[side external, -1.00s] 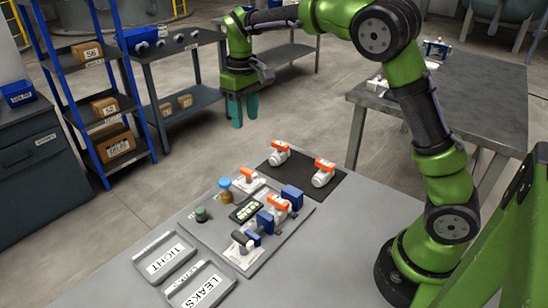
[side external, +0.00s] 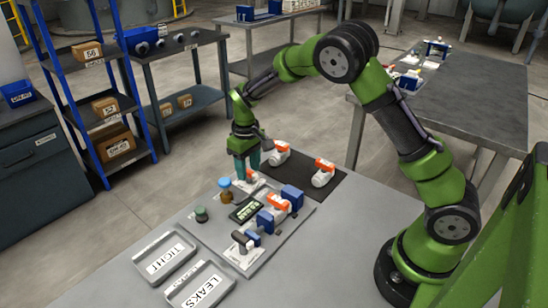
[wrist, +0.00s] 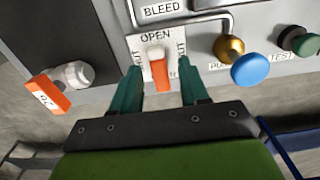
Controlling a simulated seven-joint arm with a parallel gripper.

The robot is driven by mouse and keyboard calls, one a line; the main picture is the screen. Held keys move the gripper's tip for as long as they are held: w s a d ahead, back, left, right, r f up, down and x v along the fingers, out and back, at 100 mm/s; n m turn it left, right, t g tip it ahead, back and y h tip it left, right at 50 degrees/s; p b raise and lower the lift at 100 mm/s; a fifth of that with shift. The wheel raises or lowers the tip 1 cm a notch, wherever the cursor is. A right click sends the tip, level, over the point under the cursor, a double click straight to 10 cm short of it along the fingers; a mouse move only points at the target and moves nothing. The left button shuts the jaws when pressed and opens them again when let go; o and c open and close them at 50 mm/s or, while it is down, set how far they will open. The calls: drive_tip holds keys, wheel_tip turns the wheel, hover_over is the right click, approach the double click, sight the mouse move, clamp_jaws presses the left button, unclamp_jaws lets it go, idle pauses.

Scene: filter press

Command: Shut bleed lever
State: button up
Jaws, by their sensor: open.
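The bleed lever (wrist: 160,72) has an orange handle on a white hub, under the BLEED label in the wrist view. OPEN is printed above the hub, and partly hidden lettering runs down both sides. The handle points down the picture, away from OPEN. My gripper (wrist: 158,80) is open, with one teal finger on each side of the handle and visible gaps between. In the side external view my gripper (side external: 247,178) points down at the back of the grey panel (side external: 225,232) and hides most of the lever.
A brass knob with a blue cap (side external: 224,183) stands close beside the gripper, with a dark green knob (side external: 201,214) farther forward. Two white valves with orange handles (side external: 281,150) (side external: 323,173) are on a black mat. Two labelled trays (side external: 165,257) (side external: 200,288) are at the front.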

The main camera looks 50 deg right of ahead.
clamp_jaws()
idle(0.3)
drive_tip(key=m, duration=0.4)
drive_tip(key=shift+m, duration=0.3)
drive_tip(key=m, duration=0.4)
drive_tip(key=shift+m, duration=0.3)
drive_tip(key=m, duration=0.4)
drive_tip(key=shift+m, duration=2.4)
